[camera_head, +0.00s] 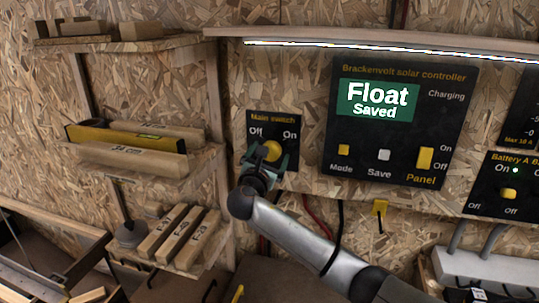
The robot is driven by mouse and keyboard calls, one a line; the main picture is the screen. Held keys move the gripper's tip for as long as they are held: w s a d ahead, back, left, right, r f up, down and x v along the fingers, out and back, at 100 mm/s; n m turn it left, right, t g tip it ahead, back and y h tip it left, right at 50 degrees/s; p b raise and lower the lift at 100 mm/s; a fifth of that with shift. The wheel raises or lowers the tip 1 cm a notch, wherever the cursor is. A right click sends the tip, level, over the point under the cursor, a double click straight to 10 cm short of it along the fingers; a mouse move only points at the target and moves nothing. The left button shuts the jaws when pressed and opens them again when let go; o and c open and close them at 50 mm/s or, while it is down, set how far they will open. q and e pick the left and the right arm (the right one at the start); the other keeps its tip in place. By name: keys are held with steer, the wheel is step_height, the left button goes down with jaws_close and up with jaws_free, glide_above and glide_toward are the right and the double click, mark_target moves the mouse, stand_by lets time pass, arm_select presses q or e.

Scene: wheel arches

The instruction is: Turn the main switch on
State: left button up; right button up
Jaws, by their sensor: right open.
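The main switch plate (290,122) is a black panel on the chipboard wall, with "Off" printed on the left and "On" on the right. Its yellow knob (272,150) shows partly between the fingers of my right gripper (267,157). The gripper is open, with its fingers at either side of the knob. I cannot tell whether they touch it. The gripper hides part of the knob, so which way it points is unclear. My left gripper is not in view.
The solar controller (340,140), reading "Float Saved", is right of the switch. A battery switch panel (508,172) is at the far right. Wooden shelves (200,158) with blocks and a level (120,138) stand left.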

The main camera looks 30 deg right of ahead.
steer(key=c, duration=1.4)
